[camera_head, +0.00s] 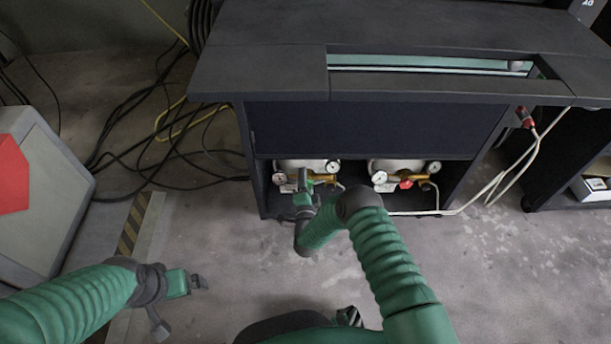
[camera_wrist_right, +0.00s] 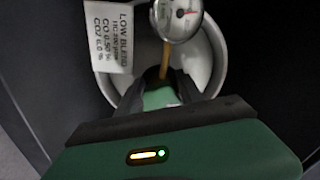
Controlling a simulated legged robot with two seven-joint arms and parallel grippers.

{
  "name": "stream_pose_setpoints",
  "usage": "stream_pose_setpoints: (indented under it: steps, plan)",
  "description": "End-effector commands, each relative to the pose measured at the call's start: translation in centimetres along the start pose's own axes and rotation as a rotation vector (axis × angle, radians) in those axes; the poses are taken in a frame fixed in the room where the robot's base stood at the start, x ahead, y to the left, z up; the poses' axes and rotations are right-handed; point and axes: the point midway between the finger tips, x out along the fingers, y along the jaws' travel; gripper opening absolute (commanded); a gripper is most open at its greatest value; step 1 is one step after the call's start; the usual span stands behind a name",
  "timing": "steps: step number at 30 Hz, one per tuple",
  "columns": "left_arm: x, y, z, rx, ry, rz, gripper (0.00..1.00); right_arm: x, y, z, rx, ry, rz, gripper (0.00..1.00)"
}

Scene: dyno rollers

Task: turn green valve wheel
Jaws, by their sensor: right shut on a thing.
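The green valve wheel (camera_wrist_right: 160,98) shows between the fingers of my right gripper in the right wrist view, at the end of a brass stem. My right gripper (camera_wrist_right: 165,88) is shut on it, and the fingers hide its sides. In the head view my right gripper (camera_head: 304,182) reaches into the left part of the dark cabinet, in front of the left white gas cylinder (camera_head: 312,164). The wheel is hard to make out there. My left gripper (camera_head: 200,282) is low on the left, over the floor and away from the cabinet; its finger opening is unclear.
A second cylinder (camera_head: 398,165) with a red valve (camera_head: 406,184) stands to the right in the cabinet (camera_head: 365,128). Gauges (camera_head: 379,177) sit close to the valves. A label (camera_wrist_right: 118,32) hangs beside the stem. Cables (camera_head: 130,165) lie on the floor at left.

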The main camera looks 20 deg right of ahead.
Motion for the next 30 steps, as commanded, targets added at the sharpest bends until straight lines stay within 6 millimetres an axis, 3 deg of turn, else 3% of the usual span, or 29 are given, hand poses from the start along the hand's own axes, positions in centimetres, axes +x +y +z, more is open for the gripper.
stream_pose_setpoints:
  steps: [9,23,24,28,30]
  plan:
    - [-0.41,0.0,-0.1,0.0,0.0,0.0,1.0,-0.16,0.4,-0.12,0.101,0.002,0.009,0.03]
    - [-0.42,0.0,-0.1,0.0,0.0,0.0,1.0,-0.17,0.53,-0.15,0.114,0.003,0.011,0.03]
    - [-0.42,0.0,-0.1,0.0,0.0,0.0,1.0,-0.17,0.53,-0.15,0.114,0.003,0.011,0.45]
    - [-0.42,0.0,-0.1,0.0,0.0,0.0,1.0,-0.13,0.41,-0.12,0.114,0.002,0.008,0.62]
    - [-0.42,0.0,-0.1,0.0,0.0,0.0,1.0,-0.11,0.33,-0.11,0.115,0.002,0.007,0.64]
